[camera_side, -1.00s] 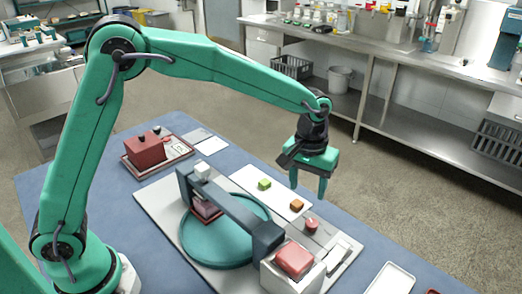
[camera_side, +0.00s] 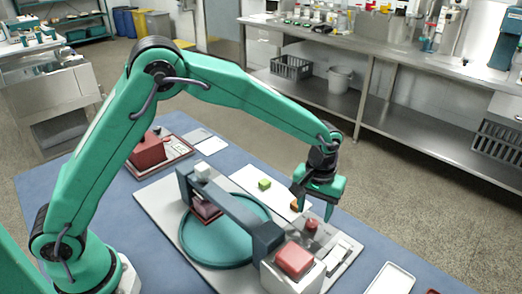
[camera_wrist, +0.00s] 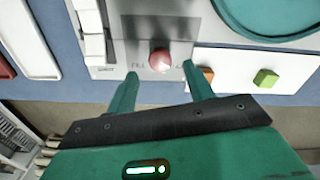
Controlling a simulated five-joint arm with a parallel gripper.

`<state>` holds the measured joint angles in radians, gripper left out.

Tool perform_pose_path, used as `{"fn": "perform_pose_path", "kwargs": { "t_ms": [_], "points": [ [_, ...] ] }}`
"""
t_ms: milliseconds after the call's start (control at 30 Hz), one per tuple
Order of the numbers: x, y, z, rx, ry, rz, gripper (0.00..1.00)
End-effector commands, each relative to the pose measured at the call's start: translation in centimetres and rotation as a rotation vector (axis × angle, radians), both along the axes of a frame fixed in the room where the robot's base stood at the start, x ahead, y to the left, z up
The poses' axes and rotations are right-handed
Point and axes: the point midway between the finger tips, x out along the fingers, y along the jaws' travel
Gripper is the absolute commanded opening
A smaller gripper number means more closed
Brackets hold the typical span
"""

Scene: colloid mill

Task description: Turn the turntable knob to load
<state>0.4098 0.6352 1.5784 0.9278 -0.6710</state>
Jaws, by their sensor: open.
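The turntable (camera_side: 215,247) is a round teal disc on a grey base plate, under a dark bridge arm (camera_side: 235,210). A red round knob (camera_side: 311,225) sits on a small grey panel at the right of the base. In the wrist view the knob (camera_wrist: 160,61) lies just beyond the fingertips, between their lines, with partly readable lettering beside it. My gripper (camera_side: 316,208) is open and empty, just above and behind the knob; its two fingers also show in the wrist view (camera_wrist: 162,80). I cannot tell whether a finger touches the knob.
A green cube (camera_side: 264,184) and an orange cube (camera_side: 296,204) lie on a white strip near my gripper. A red block (camera_side: 295,261) tops a white housing in front of the knob. A white tray (camera_side: 392,281) lies at the right.

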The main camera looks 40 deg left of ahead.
Motion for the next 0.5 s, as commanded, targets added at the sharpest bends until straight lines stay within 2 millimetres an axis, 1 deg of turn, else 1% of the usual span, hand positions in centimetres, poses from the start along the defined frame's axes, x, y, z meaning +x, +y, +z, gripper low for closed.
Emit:
{"fn": "perform_pose_path", "kwargs": {
  "t_ms": [100, 200, 333, 500],
  "points": [
    [-0.1, 0.0, -1.6, 0.001, 0.003, 0.0, 0.52],
    [-0.1, 0.0, -2.6, 0.0, 0.002, 0.0, 0.52],
    [-0.1, 0.0, -3.6, 0.0, 0.002, 0.0, 0.52],
    [0.0, 0.0, -4.0, 0.0, 0.0, 0.0, 0.52]
  ]
}}
